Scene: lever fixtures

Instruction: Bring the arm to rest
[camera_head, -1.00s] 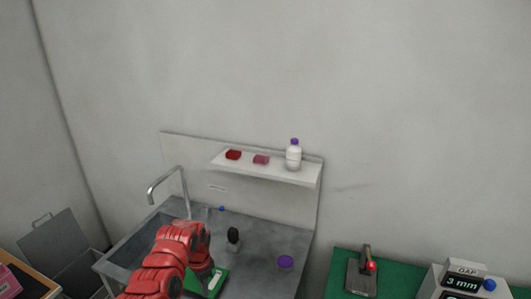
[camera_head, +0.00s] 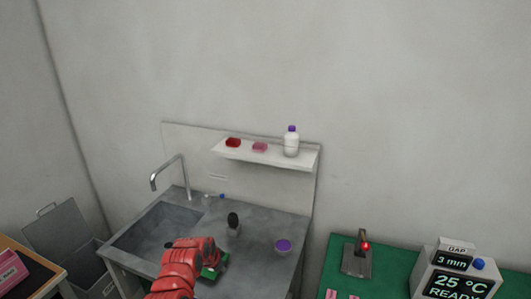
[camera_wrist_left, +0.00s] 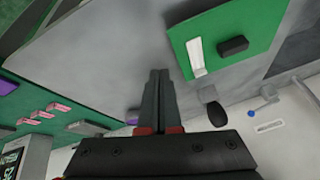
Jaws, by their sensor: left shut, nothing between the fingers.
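My left arm (camera_head: 185,268) is red and comes in from the bottom of the head view, over the front of the grey sink counter. Its gripper is mostly hidden there behind the arm. In the left wrist view my left gripper (camera_wrist_left: 158,74) has its two dark fingers together, with nothing between them. A green board (camera_wrist_left: 260,22) with a white bar (camera_wrist_left: 196,57) and a black block (camera_wrist_left: 233,45) lies beyond the fingertips, to their right. The board is partly hidden by the arm in the head view (camera_head: 218,268). My right gripper is not in view.
The counter (camera_head: 262,262) holds a black-topped object (camera_head: 233,222) and a purple-lidded item (camera_head: 283,246). The tap (camera_head: 168,172) stands behind the sink basin (camera_head: 160,232). A shelf (camera_head: 300,161) carries a bottle (camera_head: 291,142). A lever fixture (camera_head: 358,256) and display box (camera_head: 458,277) stand on the right.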

